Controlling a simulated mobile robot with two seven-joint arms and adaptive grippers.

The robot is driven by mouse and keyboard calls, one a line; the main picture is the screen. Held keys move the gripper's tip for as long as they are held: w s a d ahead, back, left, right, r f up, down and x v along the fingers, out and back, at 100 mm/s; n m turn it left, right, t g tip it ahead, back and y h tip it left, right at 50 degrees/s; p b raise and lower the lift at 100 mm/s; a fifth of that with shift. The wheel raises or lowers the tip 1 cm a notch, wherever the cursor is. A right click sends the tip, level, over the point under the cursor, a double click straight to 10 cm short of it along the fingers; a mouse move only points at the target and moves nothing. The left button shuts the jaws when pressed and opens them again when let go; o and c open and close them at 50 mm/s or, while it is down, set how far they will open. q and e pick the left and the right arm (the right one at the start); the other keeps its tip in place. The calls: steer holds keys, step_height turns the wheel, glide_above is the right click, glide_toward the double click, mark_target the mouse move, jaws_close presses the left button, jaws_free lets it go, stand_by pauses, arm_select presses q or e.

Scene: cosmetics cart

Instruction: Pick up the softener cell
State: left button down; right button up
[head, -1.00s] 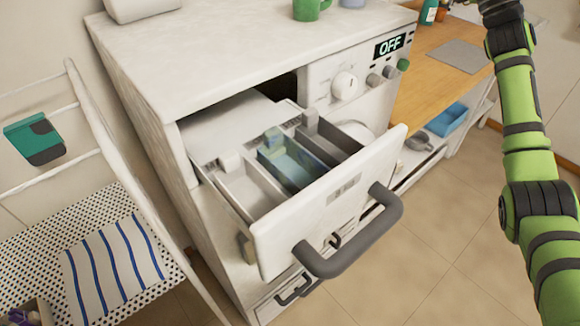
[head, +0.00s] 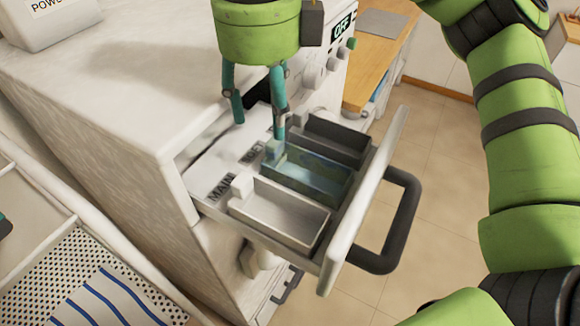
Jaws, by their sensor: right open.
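The drawer of the machine is pulled out and holds three cells side by side. The softener cell (head: 335,188) is the teal-blue one in the middle, behind a label that looks like "SOFT". It has a small upright tab (head: 273,150) at its inner end. My right gripper (head: 259,129) is open and empty, pointing down over the drawer's inner end. One finger is close to the cell's tab; I cannot tell if they touch. The other finger is farther left, over the drawer's inner panel. My left gripper is not in view.
A white cell (head: 283,217) by the "MAIN" label lies on the near side, and a dark grey cell (head: 340,138) on the far side. The drawer front has a dark handle (head: 405,215). The machine's top (head: 130,75) overhangs the drawer. A rack (head: 60,275) stands lower left.

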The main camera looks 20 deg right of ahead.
steer(key=f, duration=0.1)
steer(key=f+p, duration=0.1)
steer(key=f, duration=0.1)
steer(key=d+f+p, duration=0.1)
steer(key=shift+s+f, duration=0.25)
steer(key=shift+s, duration=0.15)
steer(key=shift+w+f, duration=0.1)
steer(key=shift+f, duration=0.3)
steer(key=shift+a, duration=0.1)
steer(key=shift+c, duration=0.4)
jaws_close()
